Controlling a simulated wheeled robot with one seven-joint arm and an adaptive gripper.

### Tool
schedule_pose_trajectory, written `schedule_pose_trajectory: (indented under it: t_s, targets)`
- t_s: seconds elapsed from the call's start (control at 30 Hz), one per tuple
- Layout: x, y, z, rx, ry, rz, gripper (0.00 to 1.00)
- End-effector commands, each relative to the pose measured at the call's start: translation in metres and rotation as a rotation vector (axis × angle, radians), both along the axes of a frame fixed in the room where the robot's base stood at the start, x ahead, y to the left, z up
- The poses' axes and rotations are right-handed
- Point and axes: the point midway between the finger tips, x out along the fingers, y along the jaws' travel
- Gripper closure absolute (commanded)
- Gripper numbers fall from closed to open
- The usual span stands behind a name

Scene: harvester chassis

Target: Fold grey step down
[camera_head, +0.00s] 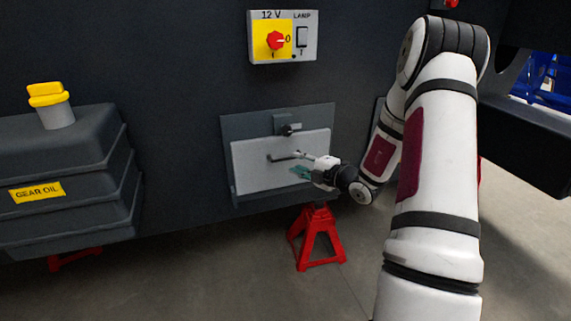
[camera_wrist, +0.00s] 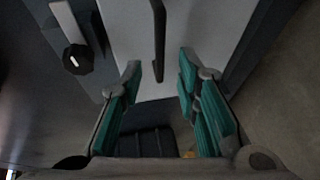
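The grey step (camera_head: 250,160) is a light grey panel standing upright, folded against a dark backing plate on the chassis wall. It also fills the upper middle of the wrist view (camera_wrist: 199,30). A dark bar handle (camera_head: 284,158) is on its face. A dark latch knob (camera_head: 290,129) sits above the panel's top edge and shows at the left in the wrist view (camera_wrist: 77,60). My gripper (camera_head: 303,163) is open in front of the panel's right half. In the wrist view its teal fingers (camera_wrist: 159,72) stand either side of the handle's near end (camera_wrist: 159,60), apart from it.
A red jack stand (camera_head: 315,240) stands on the floor below the step. A switch box (camera_head: 283,37) is on the wall above. A gear oil tank (camera_head: 60,165) with a yellow cap juts out at the left. The floor in front is otherwise mostly clear.

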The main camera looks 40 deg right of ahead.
Motion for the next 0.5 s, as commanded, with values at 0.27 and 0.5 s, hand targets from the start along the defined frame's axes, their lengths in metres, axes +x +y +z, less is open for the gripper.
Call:
schedule_pose_trajectory:
  t_s: [0.27,0.5]
  targets:
    - [0.045,0.006,-0.01,-0.001,0.0,0.001,0.7]
    - [0.06,0.007,-0.012,0.0,0.001,0.0,0.7]
